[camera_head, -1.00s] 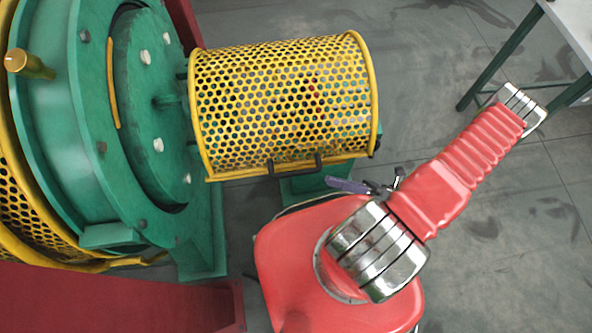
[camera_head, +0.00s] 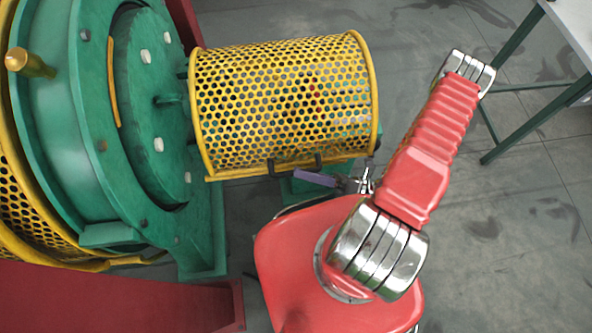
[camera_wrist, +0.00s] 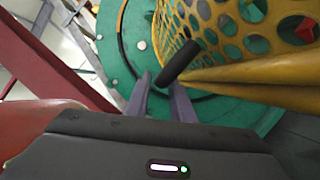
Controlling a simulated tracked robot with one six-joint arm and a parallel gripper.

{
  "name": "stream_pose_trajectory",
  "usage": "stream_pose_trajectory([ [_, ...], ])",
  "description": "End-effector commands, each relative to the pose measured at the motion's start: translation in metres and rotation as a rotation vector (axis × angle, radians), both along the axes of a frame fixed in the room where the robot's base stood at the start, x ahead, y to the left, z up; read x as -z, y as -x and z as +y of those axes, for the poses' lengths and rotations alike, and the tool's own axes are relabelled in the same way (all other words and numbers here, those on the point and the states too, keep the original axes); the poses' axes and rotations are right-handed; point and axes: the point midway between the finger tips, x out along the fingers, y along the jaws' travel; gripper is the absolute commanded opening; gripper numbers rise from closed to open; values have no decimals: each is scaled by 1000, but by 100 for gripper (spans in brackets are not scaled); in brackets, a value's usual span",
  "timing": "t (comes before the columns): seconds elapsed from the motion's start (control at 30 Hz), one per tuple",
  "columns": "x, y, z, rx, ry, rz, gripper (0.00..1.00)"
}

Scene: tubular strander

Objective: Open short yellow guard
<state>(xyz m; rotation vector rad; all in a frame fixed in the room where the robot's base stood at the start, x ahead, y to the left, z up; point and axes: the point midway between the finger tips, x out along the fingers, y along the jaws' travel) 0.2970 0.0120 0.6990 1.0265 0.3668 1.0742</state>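The short yellow guard (camera_head: 285,105) is a perforated half-cylinder cover, lying shut over the shaft beside the green machine. Its dark handle (camera_head: 295,163) is on the front lower edge; it also shows in the wrist view as a black bar (camera_wrist: 181,62). My gripper (camera_head: 299,175) is at the handle, just below it in the head view. In the wrist view its two purple fingers (camera_wrist: 161,80) are apart, with the handle's lower end appearing between or just beyond their tips. I cannot tell whether they touch it.
The green flanged housing (camera_head: 90,130) stands left of the guard, with a brass knob (camera_head: 30,63). A red beam (camera_head: 120,295) lies at lower left. A table with green legs (camera_head: 535,120) is at upper right.

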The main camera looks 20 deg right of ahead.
Motion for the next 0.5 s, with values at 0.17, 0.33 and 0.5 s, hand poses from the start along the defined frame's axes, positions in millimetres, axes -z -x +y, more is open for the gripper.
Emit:
stream_pose_trajectory([
  [0.17, -3, -7, 13, -4, -2, 0, 22],
  [0.33, -5, -11, 20, -2, -1, -1, 22],
  [0.5, -6, -12, 22, 0, 0, -1, 22],
])
